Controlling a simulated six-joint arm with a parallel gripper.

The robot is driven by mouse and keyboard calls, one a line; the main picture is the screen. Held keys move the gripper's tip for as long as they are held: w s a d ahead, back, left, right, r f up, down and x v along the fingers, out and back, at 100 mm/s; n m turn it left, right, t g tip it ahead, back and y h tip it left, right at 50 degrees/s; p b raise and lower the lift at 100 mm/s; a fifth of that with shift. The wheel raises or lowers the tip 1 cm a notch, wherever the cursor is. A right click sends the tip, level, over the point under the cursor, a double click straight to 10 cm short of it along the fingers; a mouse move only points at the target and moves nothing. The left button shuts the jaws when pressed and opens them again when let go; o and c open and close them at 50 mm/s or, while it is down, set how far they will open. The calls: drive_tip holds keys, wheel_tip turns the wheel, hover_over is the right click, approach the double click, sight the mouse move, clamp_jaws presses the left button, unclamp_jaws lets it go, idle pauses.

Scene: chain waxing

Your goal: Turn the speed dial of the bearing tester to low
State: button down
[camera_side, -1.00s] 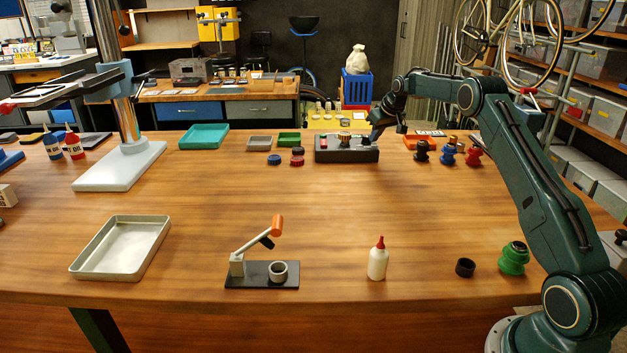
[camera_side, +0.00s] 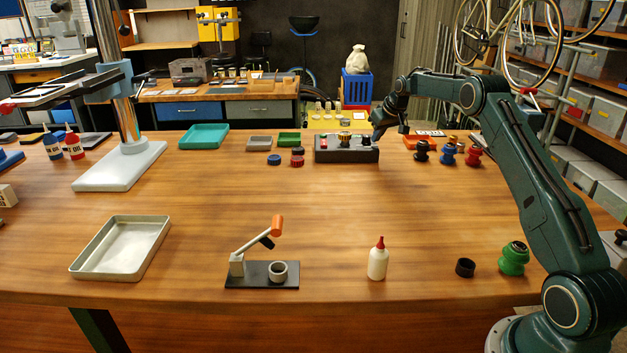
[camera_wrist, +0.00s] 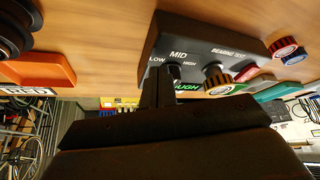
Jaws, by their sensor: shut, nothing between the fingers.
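The bearing tester (camera_side: 330,156) is a dark grey box at the back of the bench. In the wrist view its top face (camera_wrist: 205,50) carries the words LOW, MID and HIGH. The small dark speed dial (camera_wrist: 174,71) sits among these labels, partly hidden by my fingers; I cannot tell which label it points to. My gripper (camera_wrist: 160,88) is shut and empty, its fingertips close to the dial; I cannot tell if they touch it. In the side view my gripper (camera_side: 378,136) is at the tester's right end, slightly above it.
A brass-coloured knob (camera_wrist: 217,77) and a red button (camera_wrist: 247,72) stand on the tester. An orange tray (camera_side: 424,142) and black, blue and red spools lie to its right. Red and blue caps (camera_side: 274,159) lie to its left.

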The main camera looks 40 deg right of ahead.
drive_tip(key=shift+s, duration=0.15)
drive_tip(key=shift+r, duration=0.1)
wheel_tip(320, 180, up, 6)
drive_tip(key=shift+f, duration=0.1)
idle(0.7)
drive_tip(key=shift+w+a+r, duration=0.25)
drive_tip(key=shift+a+r, duration=0.05)
drive_tip(key=shift+a, duration=0.3)
drive_tip(key=shift+w+a+r, duration=0.2)
drive_tip(key=shift+a+r, duration=0.05)
drive_tip(key=shift+a, duration=0.3)
drive_tip(key=shift+f, duration=0.15)
